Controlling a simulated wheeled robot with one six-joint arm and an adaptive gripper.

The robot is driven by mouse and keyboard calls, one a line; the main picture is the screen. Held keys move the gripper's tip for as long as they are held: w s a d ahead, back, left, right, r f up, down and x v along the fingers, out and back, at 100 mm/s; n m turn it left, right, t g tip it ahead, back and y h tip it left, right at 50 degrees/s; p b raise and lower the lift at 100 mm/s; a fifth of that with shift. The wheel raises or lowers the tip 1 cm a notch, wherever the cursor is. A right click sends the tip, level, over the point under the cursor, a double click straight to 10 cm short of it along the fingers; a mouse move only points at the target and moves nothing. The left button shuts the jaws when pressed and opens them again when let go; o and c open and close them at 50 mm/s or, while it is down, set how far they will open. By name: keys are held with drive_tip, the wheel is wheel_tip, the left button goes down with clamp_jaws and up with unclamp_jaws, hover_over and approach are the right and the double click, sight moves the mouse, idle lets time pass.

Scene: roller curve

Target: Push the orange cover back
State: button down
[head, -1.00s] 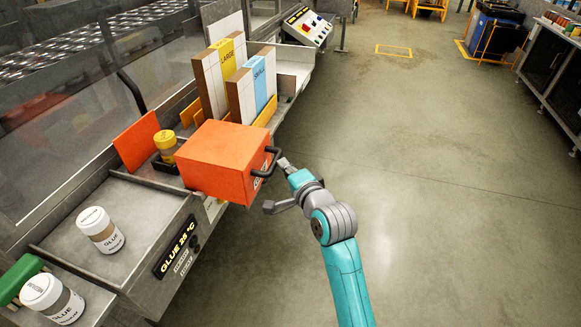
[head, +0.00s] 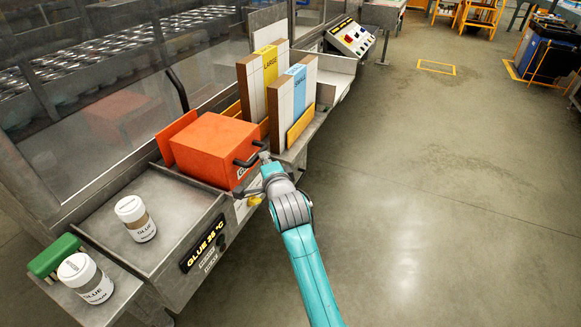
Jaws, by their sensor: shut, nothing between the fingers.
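The orange cover (head: 212,143) is a box with a black handle (head: 249,155) on its front right face. It sits on the bench unit, close against an upright orange panel (head: 177,136). My gripper (head: 264,159) is shut and empty, with its tip at the right end of the handle. I cannot tell whether it touches the handle or the cover's face. The tip is partly hidden by my own wrist. What stands behind or under the cover is hidden.
Left of the cover is an open metal tray with a glue jar (head: 136,218). Another glue jar (head: 86,278) and a green brush (head: 55,257) stand nearer. LARGE (head: 262,85) and SMALL (head: 293,98) labelled stacks stand to the right.

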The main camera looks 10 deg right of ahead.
sight(245, 148)
drive_tip(key=w+a, duration=0.1)
drive_tip(key=a, duration=0.1)
drive_tip(key=w+a, duration=0.2)
drive_tip(key=shift+a, duration=0.15)
drive_tip(key=shift+a+r, duration=0.1)
drive_tip(key=shift+a, duration=0.05)
drive_tip(key=shift+w+a+r, duration=0.1)
